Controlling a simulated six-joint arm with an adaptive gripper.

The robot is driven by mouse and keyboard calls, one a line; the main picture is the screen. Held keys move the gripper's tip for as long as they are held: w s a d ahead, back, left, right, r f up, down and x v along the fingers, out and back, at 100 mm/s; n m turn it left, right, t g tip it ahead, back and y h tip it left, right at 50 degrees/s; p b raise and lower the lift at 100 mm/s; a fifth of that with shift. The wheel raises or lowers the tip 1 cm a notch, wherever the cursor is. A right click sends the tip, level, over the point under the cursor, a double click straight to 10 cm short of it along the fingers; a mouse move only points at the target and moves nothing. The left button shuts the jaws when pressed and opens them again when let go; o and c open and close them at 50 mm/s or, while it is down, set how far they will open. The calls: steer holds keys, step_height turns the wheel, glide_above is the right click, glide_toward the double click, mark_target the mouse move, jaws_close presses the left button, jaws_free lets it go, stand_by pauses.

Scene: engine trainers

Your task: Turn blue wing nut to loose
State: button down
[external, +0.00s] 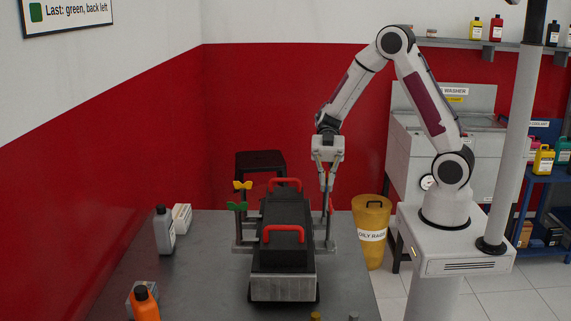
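A black engine trainer (285,218) with red handles stands on the grey bench. Thin posts rise on both its sides. A yellow wing nut (242,185) and a green wing nut (237,206) top the left posts. A small red part (331,205) shows at the right posts. My gripper (326,182) points down over the right-hand posts, at the back. A small patch of blue, apparently the blue wing nut (323,178), shows at its fingertips, mostly hidden by them. I cannot tell whether the fingers are closed on it, nor how the nut is turned.
A grey bottle (164,232), a white box (182,218) and an orange bottle (145,303) stand on the bench's left. A yellow rag bin (371,235) stands beyond its right edge. The bench (205,285) is clear between the trainer and the bottles.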

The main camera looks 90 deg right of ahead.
steer(key=shift+n+g, duration=0.5)
steer(key=shift+g, duration=0.1)
steer(key=c, duration=2.3)
jaws_free()
steer(key=shift+d, duration=0.15)
steer(key=shift+v, duration=5.95)
